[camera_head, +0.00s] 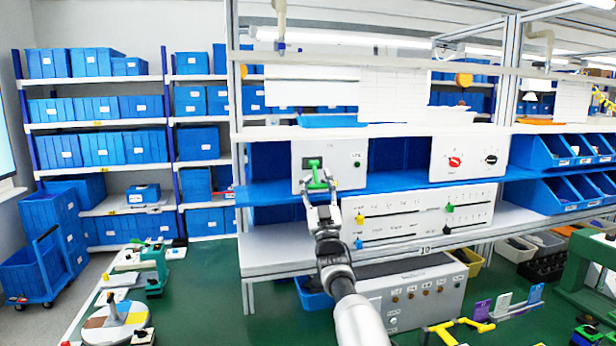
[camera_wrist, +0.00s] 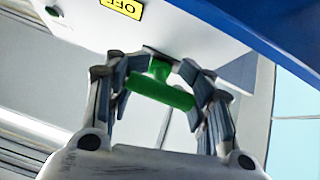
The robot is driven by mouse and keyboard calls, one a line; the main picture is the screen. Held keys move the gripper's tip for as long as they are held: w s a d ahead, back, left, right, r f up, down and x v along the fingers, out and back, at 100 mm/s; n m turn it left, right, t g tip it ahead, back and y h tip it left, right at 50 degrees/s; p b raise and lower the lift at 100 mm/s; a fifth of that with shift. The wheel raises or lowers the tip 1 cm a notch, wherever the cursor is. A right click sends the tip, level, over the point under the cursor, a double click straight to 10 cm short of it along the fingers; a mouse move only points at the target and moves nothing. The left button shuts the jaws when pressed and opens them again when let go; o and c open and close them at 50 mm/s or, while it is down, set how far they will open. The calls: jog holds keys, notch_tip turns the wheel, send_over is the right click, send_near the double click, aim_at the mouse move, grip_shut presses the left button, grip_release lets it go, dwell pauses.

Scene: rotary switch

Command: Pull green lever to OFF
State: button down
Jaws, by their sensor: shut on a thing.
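The green lever (camera_head: 316,174) is on the front of a light grey switch box (camera_head: 346,158) on the shelf, and its handle hangs toward the lower part of the panel. My gripper (camera_head: 320,186) is at the lever from below. In the wrist view, the lever's T-shaped handle (camera_wrist: 158,88) sits between the two fingers of my gripper (camera_wrist: 158,74), which are shut on it around the stem and crossbar. A yellow OFF label (camera_wrist: 122,7) shows upside down on the panel near the lever. Part of the handle is hidden by the fingers in the head view.
A panel with red and black rotary knobs (camera_head: 468,160) is to the right. A slider panel (camera_head: 385,222) with yellow and green knobs is just below right, close to my arm. A blue shelf edge (camera_head: 420,181) runs beside the box. Blue bins fill the racks on the left.

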jog(key=shift+w+a+f, duration=0.1)
jog(key=shift+a+f, duration=0.2)
jog(key=shift+f, duration=0.15)
jog(key=c, duration=1.3)
grip_release()
jog(key=o, duration=0.6)
jog(key=shift+a+r, duration=0.1)
jog(key=shift+r, duration=0.1)
jog(key=shift+c, duration=0.2)
jog(key=shift+r, duration=0.1)
jog(key=shift+d, duration=0.2)
jog(key=shift+s, duration=0.2)
jog(key=shift+v, duration=6)
jog(key=shift+w, duration=0.15)
